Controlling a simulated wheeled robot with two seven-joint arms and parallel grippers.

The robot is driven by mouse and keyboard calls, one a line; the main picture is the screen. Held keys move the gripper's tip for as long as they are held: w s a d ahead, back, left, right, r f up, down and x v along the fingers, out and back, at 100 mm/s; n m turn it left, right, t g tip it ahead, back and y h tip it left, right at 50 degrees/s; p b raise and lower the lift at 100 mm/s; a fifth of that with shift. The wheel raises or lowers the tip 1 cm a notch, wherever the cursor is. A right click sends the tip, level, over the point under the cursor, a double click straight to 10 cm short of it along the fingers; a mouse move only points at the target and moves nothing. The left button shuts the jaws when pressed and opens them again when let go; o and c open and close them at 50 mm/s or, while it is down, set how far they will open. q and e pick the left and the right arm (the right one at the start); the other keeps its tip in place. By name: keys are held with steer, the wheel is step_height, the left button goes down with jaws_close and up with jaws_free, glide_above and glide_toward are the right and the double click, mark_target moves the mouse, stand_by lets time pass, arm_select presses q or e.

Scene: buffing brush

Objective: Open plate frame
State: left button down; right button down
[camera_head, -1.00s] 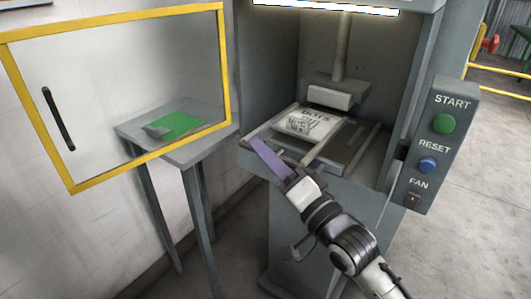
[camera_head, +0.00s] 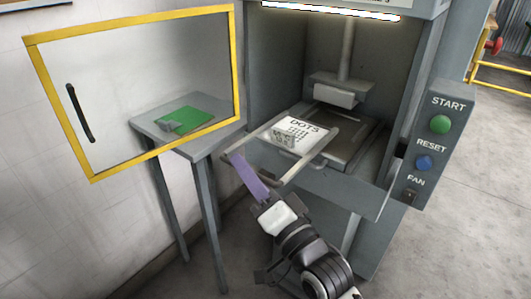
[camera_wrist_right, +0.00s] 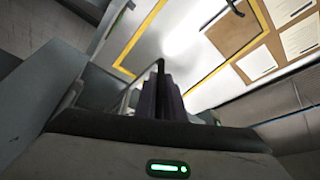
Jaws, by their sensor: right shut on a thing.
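The plate frame (camera_head: 310,156) is a light metal frame with rails, jutting out of the front of the grey machine (camera_head: 330,185). A white plate marked DOTS (camera_head: 298,131) lies in it. My right gripper (camera_head: 236,162) has long purple fingers and is shut on the plate frame at its near left end. In the right wrist view a dark bar (camera_wrist_right: 160,78) stands between the purple fingers (camera_wrist_right: 166,100). The fingers partly hide the frame's near left corner. My left gripper is out of view.
The clear door with a yellow frame (camera_head: 120,165) is swung open at the left. Behind it a small grey table (camera_head: 148,124) holds a green sheet (camera_head: 190,118). A control box (camera_head: 441,150) sits at the right. A press head (camera_head: 334,95) hangs inside the machine.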

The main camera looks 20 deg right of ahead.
steer(key=shift+s+a, duration=0.45)
steer(key=shift+a, duration=0.1)
steer(key=c, duration=1.8)
jaws_free()
steer(key=shift+c, duration=0.2)
steer(key=b+v, duration=0.1)
steer(key=v, duration=0.9)
steer(key=shift+d+f, duration=0.1)
steer(key=shift+f, duration=0.05)
